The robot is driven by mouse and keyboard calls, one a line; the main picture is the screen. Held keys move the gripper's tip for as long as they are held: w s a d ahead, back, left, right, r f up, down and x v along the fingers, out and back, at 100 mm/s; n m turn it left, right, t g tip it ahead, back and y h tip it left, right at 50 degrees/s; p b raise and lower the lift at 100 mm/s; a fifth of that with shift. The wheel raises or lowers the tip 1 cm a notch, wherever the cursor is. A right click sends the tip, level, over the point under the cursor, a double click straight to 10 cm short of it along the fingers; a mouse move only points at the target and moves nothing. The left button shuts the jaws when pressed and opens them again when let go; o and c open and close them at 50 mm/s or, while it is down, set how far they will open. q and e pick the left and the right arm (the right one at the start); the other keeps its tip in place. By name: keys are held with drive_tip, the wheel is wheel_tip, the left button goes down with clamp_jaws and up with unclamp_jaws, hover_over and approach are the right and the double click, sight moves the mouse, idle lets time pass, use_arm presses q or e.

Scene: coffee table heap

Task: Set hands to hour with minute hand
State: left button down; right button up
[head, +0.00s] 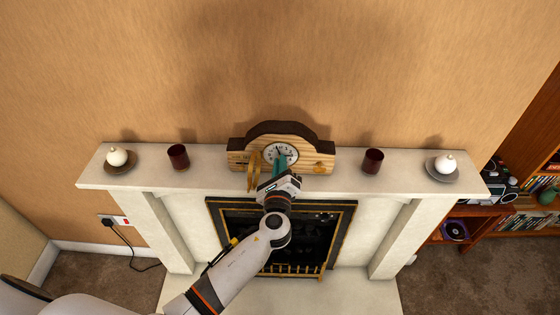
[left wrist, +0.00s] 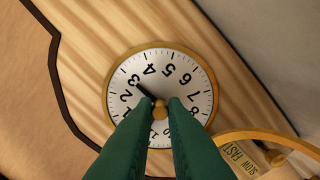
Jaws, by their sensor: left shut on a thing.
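The wooden mantel clock (head: 238,157) stands in the middle of the mantelpiece. Its round white dial (left wrist: 150,58) with a brass rim fills the middle of the left wrist view, with the numerals turned. A dark hand (left wrist: 143,89) points from the centre toward about the 3. My left gripper (head: 281,163) reaches the dial from the front. In the left wrist view its green fingertips (left wrist: 162,104) are shut on a small brass knob (left wrist: 160,106) at the dial's centre. The fingers hide the dial's lower part, and I cannot make out the other hand. My right gripper is not in view.
A curved brass piece (left wrist: 262,136) and a SLOW/FAST label (left wrist: 238,155) are close beside the dial. Dark red cups (head: 178,157) (head: 372,161) and white candles (head: 117,156) (head: 445,164) stand apart on the mantelpiece (head: 210,180). The fireplace is below.

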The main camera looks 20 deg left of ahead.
use_arm(q)
drive_tip(key=shift+m+p, duration=0.7)
drive_tip(key=shift+m, duration=0.9)
drive_tip(key=shift+f, duration=0.1)
drive_tip(key=c, duration=1.5)
unclamp_jaws()
drive_tip(key=b+v, duration=0.3)
drive_tip(key=v, duration=0.9)
